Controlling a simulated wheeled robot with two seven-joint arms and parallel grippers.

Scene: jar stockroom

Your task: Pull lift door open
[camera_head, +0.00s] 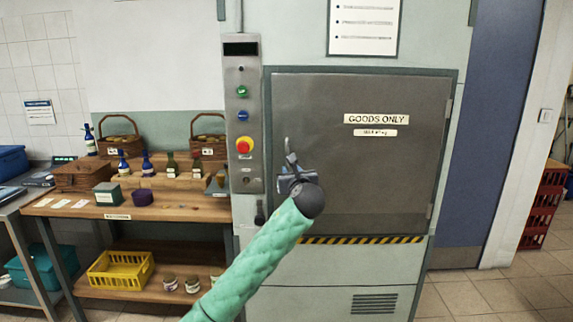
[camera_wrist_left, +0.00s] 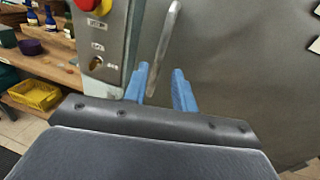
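The grey metal lift door (camera_head: 370,130), marked "GOODS ONLY", is shut flush in its dark frame. Its upright bar handle (camera_wrist_left: 166,45) is near the door's left edge; in the head view its upper part (camera_head: 287,148) shows above my left gripper (camera_head: 289,170), which hides the rest. In the left wrist view, the blue fingers of my left gripper (camera_wrist_left: 160,82) are apart, with the handle's lower part between them in the picture. A gap shows to the right of the handle, and I cannot tell whether the left finger touches it. My right gripper is not in view.
A control panel (camera_head: 243,115) with a red emergency button (camera_head: 244,146) stands just left of the door. Further left is a wooden shelf (camera_head: 125,206) with baskets and bottles. Red crates (camera_head: 544,205) stand at far right. The floor at lower right is clear.

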